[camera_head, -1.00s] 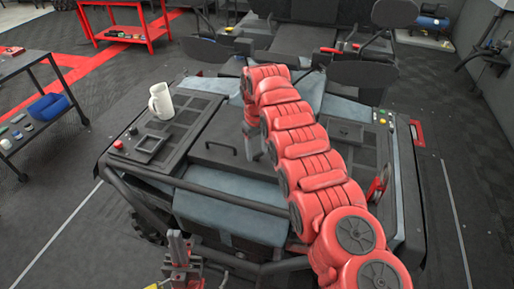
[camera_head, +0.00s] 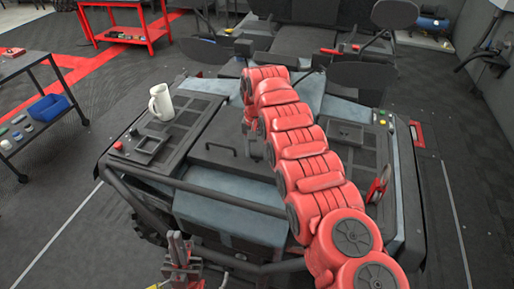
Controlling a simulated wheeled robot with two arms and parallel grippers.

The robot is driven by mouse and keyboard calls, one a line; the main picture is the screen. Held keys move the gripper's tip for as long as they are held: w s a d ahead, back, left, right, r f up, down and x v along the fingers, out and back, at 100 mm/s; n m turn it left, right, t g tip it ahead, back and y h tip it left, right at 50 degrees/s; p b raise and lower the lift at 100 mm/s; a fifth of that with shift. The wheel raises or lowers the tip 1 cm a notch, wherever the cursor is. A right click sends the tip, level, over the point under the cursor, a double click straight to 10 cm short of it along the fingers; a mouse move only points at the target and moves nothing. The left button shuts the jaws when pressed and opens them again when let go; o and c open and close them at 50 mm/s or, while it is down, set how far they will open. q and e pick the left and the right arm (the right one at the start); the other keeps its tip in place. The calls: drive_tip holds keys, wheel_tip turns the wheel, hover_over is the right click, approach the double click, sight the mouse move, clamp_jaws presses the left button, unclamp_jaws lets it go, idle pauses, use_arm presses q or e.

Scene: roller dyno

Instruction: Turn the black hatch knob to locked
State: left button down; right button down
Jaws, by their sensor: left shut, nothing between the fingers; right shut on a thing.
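The hatch (camera_head: 222,160) is the dark panel on top of the machine, with a black bar handle (camera_head: 221,147) on it. My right arm reaches over it from the lower right and bends down at its far end. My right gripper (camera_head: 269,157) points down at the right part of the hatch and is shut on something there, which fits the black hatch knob. The knob is hidden behind my gripper and arm, so its setting cannot be seen. My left gripper (camera_head: 178,248) is shut and empty at the bottom, in front of the machine's front bar.
A light mug (camera_head: 160,102) stands on the machine's left panel, near a square dark tray (camera_head: 150,146). A black tubular bar (camera_head: 220,192) runs along the front. Buttons (camera_head: 382,119) sit on the right side. A table with a blue bin (camera_head: 47,107) stands at far left.

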drive_tip(key=shift+m, duration=0.6)
drive_tip(key=shift+c, duration=1.2)
unclamp_jaws()
drive_tip(key=shift+r, duration=0.1)
wheel_tip(320, 180, up, 18)
drive_tip(key=p, duration=1.6)
drive_tip(key=shift+f, duration=0.25)
drive_tip(key=shift+f, duration=0.1)
